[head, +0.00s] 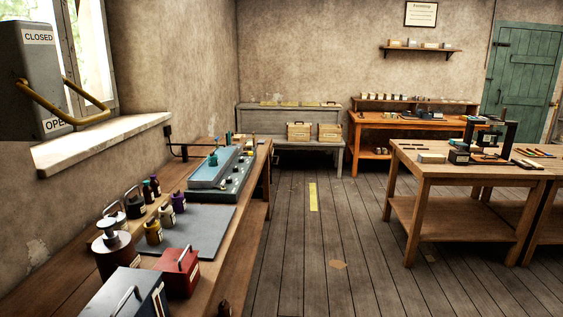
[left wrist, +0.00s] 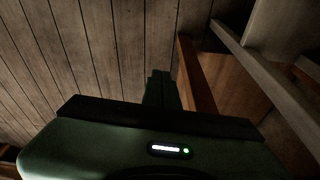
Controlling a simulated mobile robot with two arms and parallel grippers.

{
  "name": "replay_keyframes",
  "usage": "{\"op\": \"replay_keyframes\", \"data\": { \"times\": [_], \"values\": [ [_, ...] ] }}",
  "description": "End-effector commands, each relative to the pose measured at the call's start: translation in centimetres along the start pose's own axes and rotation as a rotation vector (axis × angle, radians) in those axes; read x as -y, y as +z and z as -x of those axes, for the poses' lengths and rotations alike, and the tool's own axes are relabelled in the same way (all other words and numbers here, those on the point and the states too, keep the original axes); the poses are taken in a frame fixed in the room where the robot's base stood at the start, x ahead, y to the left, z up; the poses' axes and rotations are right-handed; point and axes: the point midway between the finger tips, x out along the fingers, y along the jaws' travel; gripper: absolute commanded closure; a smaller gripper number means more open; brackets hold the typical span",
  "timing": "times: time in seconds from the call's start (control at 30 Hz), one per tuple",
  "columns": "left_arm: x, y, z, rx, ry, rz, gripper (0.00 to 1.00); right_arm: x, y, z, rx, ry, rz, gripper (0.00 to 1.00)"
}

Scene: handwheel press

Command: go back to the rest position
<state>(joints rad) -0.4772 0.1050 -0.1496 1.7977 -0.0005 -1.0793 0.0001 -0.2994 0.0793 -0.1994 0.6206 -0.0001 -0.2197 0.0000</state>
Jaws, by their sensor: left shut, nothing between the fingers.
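My left gripper (left wrist: 163,88) shows in the left wrist view, dark green, with its two fingers together and nothing between them. It points over the plank floor (left wrist: 95,50), beside a brown wooden leg or panel (left wrist: 195,75) and a grey beam (left wrist: 265,75). Whether it touches the wood I cannot tell. Neither gripper shows in the head view. My right gripper is in no view. A black-framed press-like device (head: 508,137) stands on the wooden table (head: 425,172) at the right of the head view.
A grey lever box (head: 38,75) with a yellow handle hangs at the upper left. A grey bench (head: 340,155) and an orange desk (head: 400,122) stand behind.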

Motion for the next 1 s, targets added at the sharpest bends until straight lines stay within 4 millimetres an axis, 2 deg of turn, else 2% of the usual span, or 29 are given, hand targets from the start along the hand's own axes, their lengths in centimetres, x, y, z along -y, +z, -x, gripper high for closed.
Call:
{"op": "replay_keyframes", "data": {
  "times": [0.03,0.17,0.2,0.3,0.4,0.5,0.63,0.73,1.0],
  "values": [
    [-0.1,1.8,-2.9,0.024,0.002,-0.002,1.0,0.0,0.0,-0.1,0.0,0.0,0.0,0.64],
    [-0.4,6.4,-9.0,0.056,0.006,-0.009,1.0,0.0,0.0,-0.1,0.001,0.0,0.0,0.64],
    [-0.5,8.1,-10.6,0.066,0.007,-0.011,1.0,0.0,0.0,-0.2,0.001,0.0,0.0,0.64],
    [-0.7,12.6,-13.9,0.09,0.01,-0.017,1.0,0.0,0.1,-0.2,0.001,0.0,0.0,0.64],
    [-0.8,16.9,-16.1,0.111,0.012,-0.022,1.0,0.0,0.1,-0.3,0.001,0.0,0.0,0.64],
    [-0.8,20.4,-17.3,0.125,0.013,-0.027,1.0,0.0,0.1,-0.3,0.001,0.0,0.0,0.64],
    [-0.8,23.2,-17.9,0.136,0.013,-0.031,1.0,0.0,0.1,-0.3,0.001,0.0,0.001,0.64],
    [-0.8,24.1,-18.0,0.139,0.014,-0.032,1.0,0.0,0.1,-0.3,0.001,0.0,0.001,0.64],
    [-0.8,24.1,-18.0,0.139,0.014,-0.032,1.0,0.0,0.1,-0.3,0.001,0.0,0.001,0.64]
  ]
}}
